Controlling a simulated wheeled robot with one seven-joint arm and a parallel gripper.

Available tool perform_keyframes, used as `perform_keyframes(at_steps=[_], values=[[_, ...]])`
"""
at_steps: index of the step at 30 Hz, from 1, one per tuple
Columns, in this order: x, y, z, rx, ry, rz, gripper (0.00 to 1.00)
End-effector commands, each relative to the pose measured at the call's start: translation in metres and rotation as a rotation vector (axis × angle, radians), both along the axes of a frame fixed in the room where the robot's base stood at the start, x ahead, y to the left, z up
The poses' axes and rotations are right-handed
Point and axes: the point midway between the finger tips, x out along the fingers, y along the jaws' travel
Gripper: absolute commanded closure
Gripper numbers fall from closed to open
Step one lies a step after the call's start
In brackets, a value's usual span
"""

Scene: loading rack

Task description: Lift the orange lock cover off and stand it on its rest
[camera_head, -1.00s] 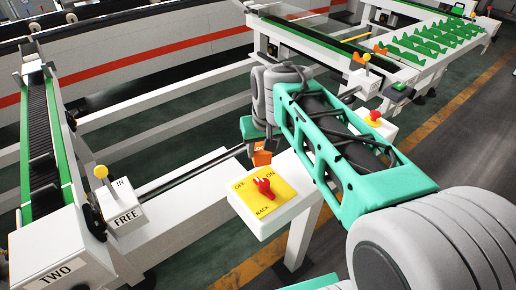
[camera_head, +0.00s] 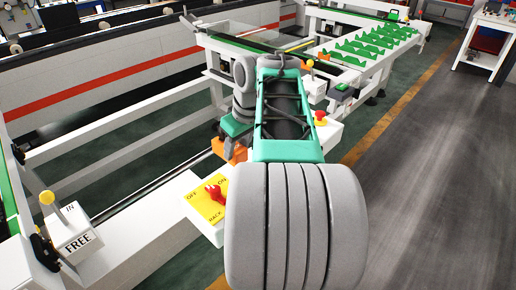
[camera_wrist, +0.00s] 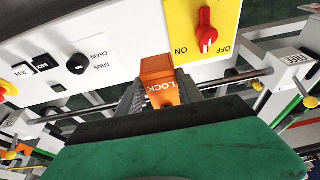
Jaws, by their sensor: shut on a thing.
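The orange lock cover (camera_wrist: 158,72), marked LOCK, is in the middle of the wrist view, between the two grey fingers of my gripper (camera_wrist: 160,95). The fingers are shut on its sides. In the head view the cover (camera_head: 236,150) shows as an orange patch below my gripper (camera_head: 236,132), partly hidden by it. It is beside the yellow RACK switch plate (camera_head: 205,205) with its red knob. I cannot tell whether the cover is clear of what lies under it. I cannot make out its rest.
A white box marked FREE (camera_head: 75,238) with a yellow-knobbed lever stands at the left. A red stop button (camera_head: 320,118) is right of my arm. Behind are green racks (camera_head: 370,45). A thin dark rod runs along the frame. The floor at right is open.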

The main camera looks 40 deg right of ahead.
Motion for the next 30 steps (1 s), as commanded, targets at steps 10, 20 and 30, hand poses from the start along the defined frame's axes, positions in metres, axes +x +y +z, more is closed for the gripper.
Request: perform_keyframes(at_steps=[10, 20, 30], values=[[-0.041, -0.045, 0.005, -0.014, -0.003, 0.009, 1.00], [-0.044, -0.045, 0.005, -0.014, -0.006, 0.006, 1.00], [-0.043, -0.045, -0.024, -0.014, -0.005, 0.007, 1.00]])
